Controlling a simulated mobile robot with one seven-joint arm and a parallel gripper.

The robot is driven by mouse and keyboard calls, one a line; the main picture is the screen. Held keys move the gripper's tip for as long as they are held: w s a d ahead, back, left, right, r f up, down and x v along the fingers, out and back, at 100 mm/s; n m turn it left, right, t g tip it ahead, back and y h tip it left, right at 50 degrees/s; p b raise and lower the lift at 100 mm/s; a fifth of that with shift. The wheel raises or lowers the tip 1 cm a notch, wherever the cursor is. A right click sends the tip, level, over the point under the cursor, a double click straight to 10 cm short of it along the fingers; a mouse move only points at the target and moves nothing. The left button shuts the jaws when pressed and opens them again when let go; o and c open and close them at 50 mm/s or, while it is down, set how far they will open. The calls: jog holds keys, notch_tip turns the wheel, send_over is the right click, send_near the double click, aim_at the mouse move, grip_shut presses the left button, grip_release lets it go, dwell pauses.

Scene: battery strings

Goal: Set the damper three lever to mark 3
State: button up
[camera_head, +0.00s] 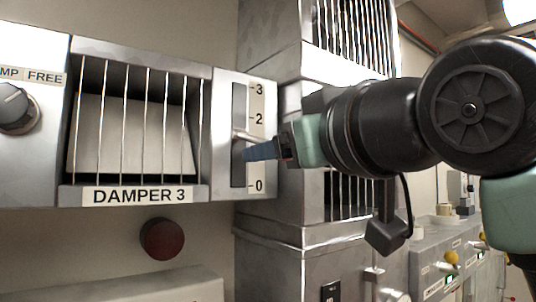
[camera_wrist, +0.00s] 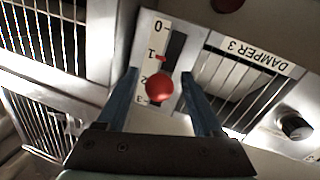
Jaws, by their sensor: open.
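The damper three panel shows in the head view with its DAMPER 3 label (camera_head: 139,195) and a dark vertical slot beside a 0 to 3 scale (camera_head: 257,118). A pale lever part (camera_head: 243,135) crosses the slot below the 2; its knob is hidden there. In the wrist view, where the scale is upside down, the red lever knob (camera_wrist: 160,86) lies between my spread blue fingers, with gaps on both sides. A small red mark (camera_wrist: 160,58) shows by the 1. My gripper (camera_head: 248,153) is open at the slot and covers the 1 in the head view.
A grey rotary knob (camera_head: 14,108) is left of the barred damper window (camera_head: 130,120). A dark red round button (camera_head: 162,239) is below the panel. Metal cabinets with grilles (camera_head: 350,40) stand close behind my arm. Open wall lies around the button.

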jog(key=shift+s+d+r, duration=0.1)
grip_shut()
dwell(0.4)
dwell(1.1)
